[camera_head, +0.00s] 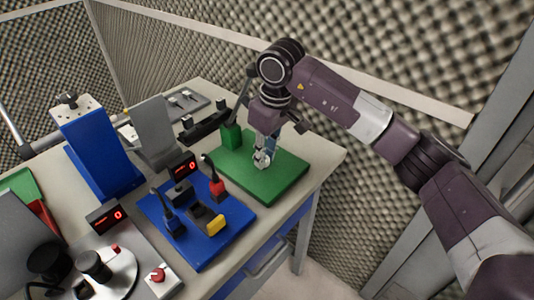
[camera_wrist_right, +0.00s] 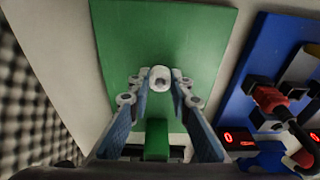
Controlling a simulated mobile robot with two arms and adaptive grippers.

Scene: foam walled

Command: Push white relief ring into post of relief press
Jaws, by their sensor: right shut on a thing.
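My right gripper (camera_head: 263,160) reaches down over the green base plate (camera_head: 285,180) of what looks like the relief press. A green block (camera_head: 231,136) with a dark lever stands at the plate's back left corner; a green block also shows between the fingers in the wrist view (camera_wrist_right: 156,138). The post cannot be made out. My left gripper is not in view.
A blue board (camera_head: 232,224) with black and red handles and a red display lies left of the green plate. A tall blue stand (camera_head: 100,155) and a grey panel (camera_head: 153,132) are farther left. The table edge is close on the right, by the foam wall.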

